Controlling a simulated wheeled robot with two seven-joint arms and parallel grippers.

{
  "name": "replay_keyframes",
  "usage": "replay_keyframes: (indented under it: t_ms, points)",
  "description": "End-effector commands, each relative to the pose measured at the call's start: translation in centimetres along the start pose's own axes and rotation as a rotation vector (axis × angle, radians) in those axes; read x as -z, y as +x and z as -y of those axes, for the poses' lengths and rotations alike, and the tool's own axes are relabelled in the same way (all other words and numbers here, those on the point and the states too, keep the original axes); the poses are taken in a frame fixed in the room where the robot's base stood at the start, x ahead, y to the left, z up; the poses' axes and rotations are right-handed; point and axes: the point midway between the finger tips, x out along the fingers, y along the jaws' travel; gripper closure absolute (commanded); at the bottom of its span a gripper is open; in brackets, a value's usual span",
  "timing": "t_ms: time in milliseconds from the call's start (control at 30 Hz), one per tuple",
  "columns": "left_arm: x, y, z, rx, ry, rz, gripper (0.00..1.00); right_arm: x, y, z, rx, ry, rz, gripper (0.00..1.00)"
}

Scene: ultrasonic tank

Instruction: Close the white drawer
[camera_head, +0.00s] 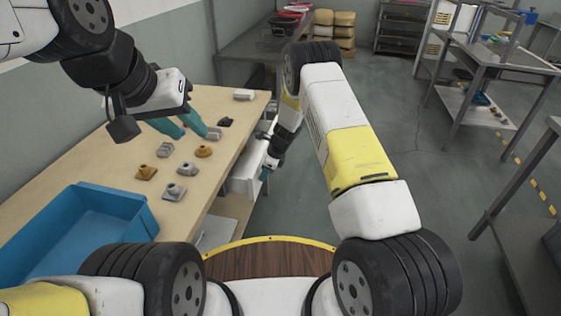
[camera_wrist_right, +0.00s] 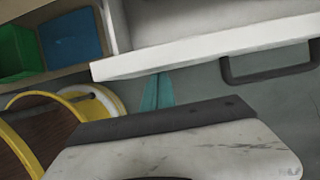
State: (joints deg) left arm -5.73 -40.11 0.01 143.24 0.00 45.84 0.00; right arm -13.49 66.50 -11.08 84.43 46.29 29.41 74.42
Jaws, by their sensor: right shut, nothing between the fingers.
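The white drawer (camera_head: 243,179) sticks out from under the right edge of the wooden table in the head view. In the right wrist view the drawer (camera_wrist_right: 200,52) shows as a long white panel with a dark bar handle (camera_wrist_right: 268,76) on its right. My right gripper (camera_head: 264,174) is beside the drawer's outer side. Its teal fingers (camera_wrist_right: 157,92) are together and empty, close to the panel's lower edge in the wrist view; contact cannot be told. My left gripper (camera_head: 193,133) is over the table with its teal fingers apart, near grey metal parts.
The table (camera_head: 120,160) carries several grey, brown and dark metal parts and a blue bin (camera_head: 135,206) at the front left. A dark bench (camera_head: 245,45) stands behind. Floor is free to the right of the drawer, up to grey metal racks (camera_head: 500,60).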

Motion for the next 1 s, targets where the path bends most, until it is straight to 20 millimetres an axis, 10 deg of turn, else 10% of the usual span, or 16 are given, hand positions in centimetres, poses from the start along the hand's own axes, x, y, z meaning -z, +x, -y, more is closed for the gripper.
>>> replay_keyframes:
  t_ms: [400,1000]
  points:
    - [0.0,0.0,0.0,0.000,0.000,0.000,0.64,-7.7,3.1,0.0,0.000,-0.003,0.000,1.00]
    - [0.0,0.0,0.0,0.000,0.000,0.000,0.64,-10.1,3.9,-0.1,0.000,-0.002,0.006,1.00]
